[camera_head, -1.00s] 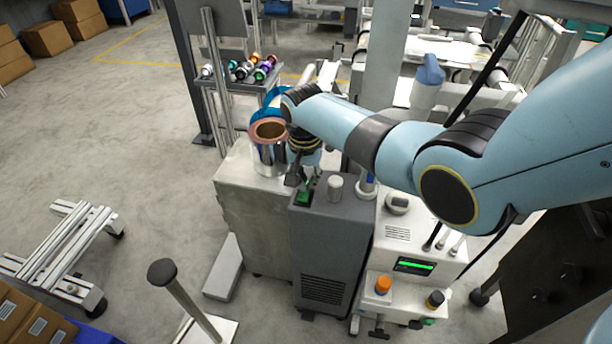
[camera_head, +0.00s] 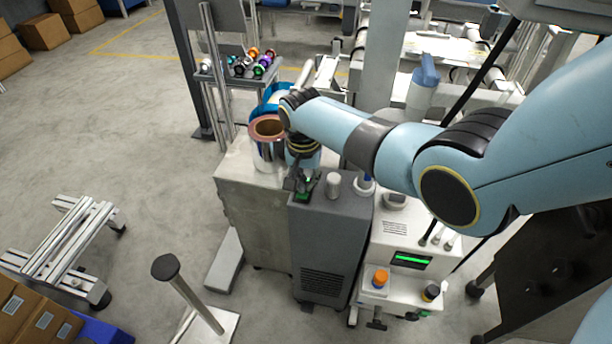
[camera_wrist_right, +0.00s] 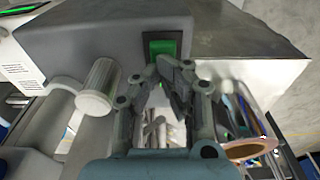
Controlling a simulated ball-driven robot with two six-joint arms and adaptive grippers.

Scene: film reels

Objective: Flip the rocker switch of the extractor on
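The extractor (camera_head: 330,236) is a dark grey box with a vent grille low on its front. Its green rocker switch (camera_head: 302,197) sits on the top, near the left edge, and is partly covered by my right gripper (camera_head: 298,184). In the right wrist view the green switch (camera_wrist_right: 162,47) shows in a dark frame just beyond the fingertips. My right gripper (camera_wrist_right: 160,72) has its fingertips drawn together, with nothing held, close to the switch; whether they touch it I cannot tell. My left gripper is out of view.
A pale knob (camera_head: 333,185) stands on the extractor beside the switch. A light cabinet (camera_head: 250,212) with a copper-coloured reel (camera_head: 267,128) adjoins on the left. A white unit with a green display (camera_head: 411,260) stands on the right. A post (camera_head: 188,292) stands in front.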

